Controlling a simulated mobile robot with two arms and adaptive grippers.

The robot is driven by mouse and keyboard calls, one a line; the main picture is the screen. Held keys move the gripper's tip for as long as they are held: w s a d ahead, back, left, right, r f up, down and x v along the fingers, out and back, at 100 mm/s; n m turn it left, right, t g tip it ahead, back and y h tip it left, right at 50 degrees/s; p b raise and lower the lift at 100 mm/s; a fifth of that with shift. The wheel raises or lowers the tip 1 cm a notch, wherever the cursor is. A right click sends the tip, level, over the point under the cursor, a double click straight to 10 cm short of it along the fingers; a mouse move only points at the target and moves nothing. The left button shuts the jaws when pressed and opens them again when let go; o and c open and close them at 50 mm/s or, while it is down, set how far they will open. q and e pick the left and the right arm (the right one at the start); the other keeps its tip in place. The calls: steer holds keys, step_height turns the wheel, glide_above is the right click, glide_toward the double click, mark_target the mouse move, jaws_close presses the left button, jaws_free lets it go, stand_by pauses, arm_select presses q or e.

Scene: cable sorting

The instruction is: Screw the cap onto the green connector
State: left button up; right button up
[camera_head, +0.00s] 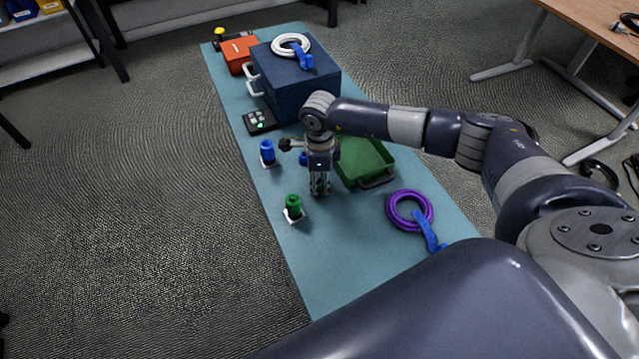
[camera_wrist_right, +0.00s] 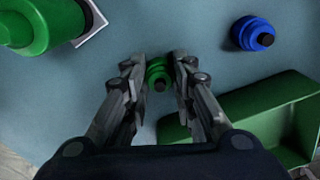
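The green cap (camera_wrist_right: 159,73) shows between the two fingers of my right gripper (camera_wrist_right: 160,77) in the right wrist view. The fingers cover its sides, so I cannot tell whether they press on it. In the head view my right gripper (camera_head: 320,190) points down at the mat, and the cap is not clearly visible there. The green connector (camera_head: 293,203) stands upright on a white base, left of and nearer than the gripper. It also shows, cut off, in the wrist view's upper left (camera_wrist_right: 30,27). My left gripper is not in view.
A blue cap (camera_wrist_right: 254,35) lies close by; a blue connector (camera_head: 267,152) stands farther left. A green tray (camera_head: 384,160) sits right of the gripper. A purple coiled cable (camera_head: 392,212) lies front right. A dark blue box (camera_head: 297,92) stands behind. The front mat (camera_head: 330,260) is clear.

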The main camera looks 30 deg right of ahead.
mark_target(319, 180)
steer(key=shift+r, duration=0.15)
steer(key=shift+r, duration=0.3)
step_height(319, 180, up, 2)
steer(key=shift+r+b, duration=0.1)
steer(key=shift+b, duration=0.45)
steer(key=s+d+b, duration=0.1)
steer(key=s, duration=0.4)
steer(key=s+d+r, duration=0.1)
steer(key=s, duration=0.4)
steer(key=s+d+r+b, duration=0.1)
steer(key=s, duration=0.4)
steer(key=shift+s+d+b, duration=0.15)
steer(key=shift+s+b, duration=0.2)
steer(key=shift+s, duration=0.05)
steer(key=shift+w+a+r+n, duration=0.15)
steer(key=shift+a+r+n, duration=0.25)
steer(key=shift+n, duration=0.3)
steer(key=a+r+n, duration=0.9)
steer(key=r+n, duration=0.2)
steer(key=n, duration=1)
steer(key=shift+n, duration=0.4)
